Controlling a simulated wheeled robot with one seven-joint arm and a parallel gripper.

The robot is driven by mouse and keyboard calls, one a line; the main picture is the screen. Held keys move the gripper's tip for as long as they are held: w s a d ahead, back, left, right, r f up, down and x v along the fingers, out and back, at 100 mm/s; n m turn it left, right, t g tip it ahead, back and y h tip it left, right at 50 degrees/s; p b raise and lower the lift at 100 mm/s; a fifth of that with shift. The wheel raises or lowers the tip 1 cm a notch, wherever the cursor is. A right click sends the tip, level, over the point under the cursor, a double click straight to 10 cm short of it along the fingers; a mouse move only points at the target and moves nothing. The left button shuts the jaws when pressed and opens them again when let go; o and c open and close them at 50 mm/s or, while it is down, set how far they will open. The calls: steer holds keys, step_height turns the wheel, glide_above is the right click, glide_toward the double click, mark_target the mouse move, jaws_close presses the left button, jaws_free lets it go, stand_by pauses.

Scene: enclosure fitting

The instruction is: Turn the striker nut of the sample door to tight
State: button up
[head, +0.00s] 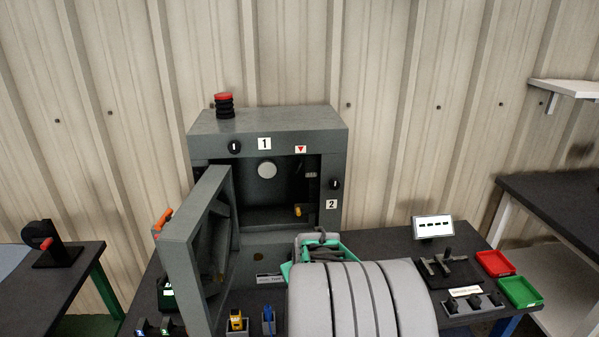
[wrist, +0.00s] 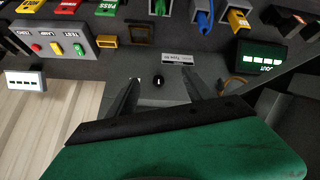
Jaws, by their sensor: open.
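The sample door (head: 195,245) is a thick grey door with an orange handle (head: 163,220). It stands swung open at the left of the grey enclosure (head: 270,122). A small orange-brass piece (head: 298,211) shows inside the opening near its right side; it may be the striker nut, but it is too small to tell. My gripper (head: 321,236), green with dark fingers, is in front of the enclosure, below and right of that piece. In the wrist view my gripper (wrist: 153,78) has its fingers apart with nothing held.
A red-topped black stack (head: 224,106) stands on the enclosure. Blue and yellow tools (head: 236,321) stand at the bench front. A display (head: 433,227), a lever box (head: 447,268) and red and green trays (head: 520,291) are at the right. My arm hides part of the bench.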

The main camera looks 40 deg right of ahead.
steer(key=w+d+r+n+t+h, duration=0.3)
steer(key=w+d+r+n+t, duration=0.1)
steer(key=w+d+r, duration=0.35)
steer(key=n+t+h, duration=0.3)
steer(key=n+t, duration=0.2)
glide_toward(299, 168)
steer(key=w, duration=0.2)
steer(key=x, duration=0.2)
steer(key=p+x, duration=0.1)
steer(key=x, duration=0.1)
steer(key=p+x, duration=0.1)
steer(key=x, duration=0.2)
steer(key=shift+s+d, duration=0.25)
steer(key=shift+d, duration=0.15)
steer(key=shift+w+d, duration=0.2)
steer(key=shift+w, duration=0.05)
steer(key=shift+c, duration=0.2)
jaws_close()
